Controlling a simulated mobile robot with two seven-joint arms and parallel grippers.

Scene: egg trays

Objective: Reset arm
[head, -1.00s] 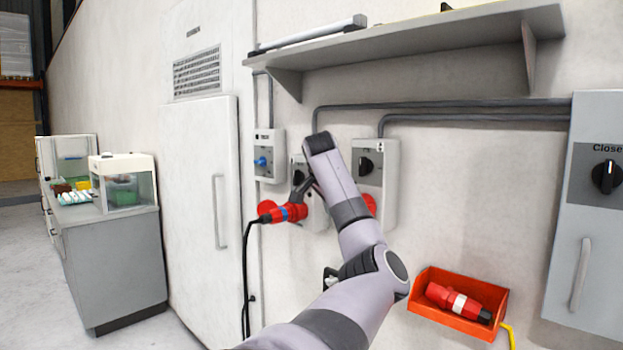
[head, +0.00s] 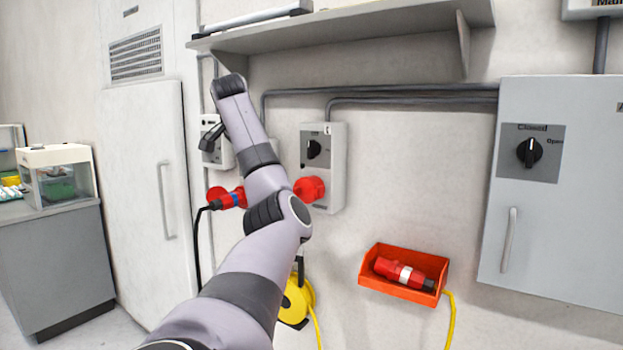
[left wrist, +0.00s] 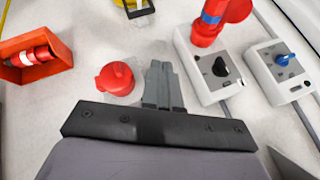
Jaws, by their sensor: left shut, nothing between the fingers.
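My left arm rises from the bottom of the head view. Its left gripper (head: 208,138) has dark fingers pressed together and empty, in front of the left wall socket box (head: 221,150), partly hiding it. In the left wrist view the shut fingers (left wrist: 162,72) point toward the wall. A red plug with a blue band (head: 228,197) and black cable sits below the gripper, apart from it. In the left wrist view this plug (left wrist: 213,14) meets a red socket on a box with a black switch (left wrist: 208,68). My right gripper is not in view.
A shelf (head: 350,35) overhangs the sockets. A box with a red socket (head: 335,160) is right of my arm. An orange bin (head: 372,284) holds a red connector (head: 402,272). A grey cabinet (head: 575,225) stands right; a yellow reel (head: 297,300) lies low.

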